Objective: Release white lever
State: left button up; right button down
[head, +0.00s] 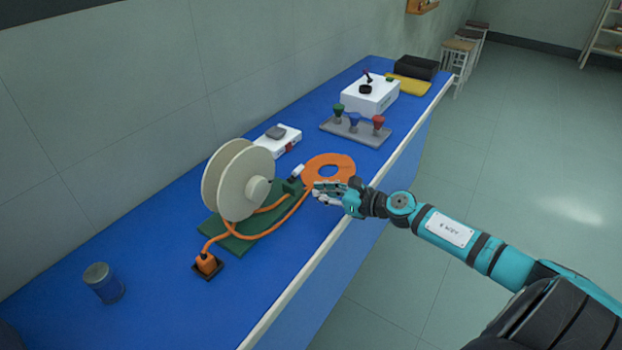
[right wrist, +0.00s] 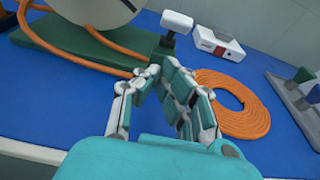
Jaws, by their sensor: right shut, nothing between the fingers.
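The white lever (head: 297,171) stands at the far right end of the green base, beside the pale reel (head: 222,184). In the right wrist view the white lever (right wrist: 177,21) shows as a white block on a dark post. My right gripper (head: 317,190) is shut and empty, in front of and to the right of the lever, apart from it. In the right wrist view my right gripper's fingertips (right wrist: 158,68) are close together, nearer the camera than the lever. My left gripper is not in view.
The green base (head: 235,243) carries the reel. An orange cable coil (head: 342,161) lies beside my right gripper; its cable runs to an orange plug (head: 207,264). A white box (head: 281,141) and a grey rack (head: 352,133) stand farther back.

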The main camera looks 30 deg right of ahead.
aim_at(294, 178)
jog(key=shift+w+a+r+p, duration=0.2)
jog(key=shift+w+r+p, duration=0.25)
jog(key=shift+w, duration=0.1)
jog(key=shift+w+a+r+p, duration=0.2)
jog(key=shift+w+r+p, duration=0.2)
jog(key=shift+w, duration=0.1)
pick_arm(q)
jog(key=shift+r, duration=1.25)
pick_arm(e)
jog(key=shift+w+a+r, duration=0.15)
jog(key=shift+w+a, duration=0.1)
jog(key=shift+w, duration=0.3)
pick_arm(q)
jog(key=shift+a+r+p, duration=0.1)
jog(key=shift+p, duration=0.2)
pick_arm(e)
jog(key=shift+d+r, duration=0.1)
jog(key=shift+r, duration=0.05)
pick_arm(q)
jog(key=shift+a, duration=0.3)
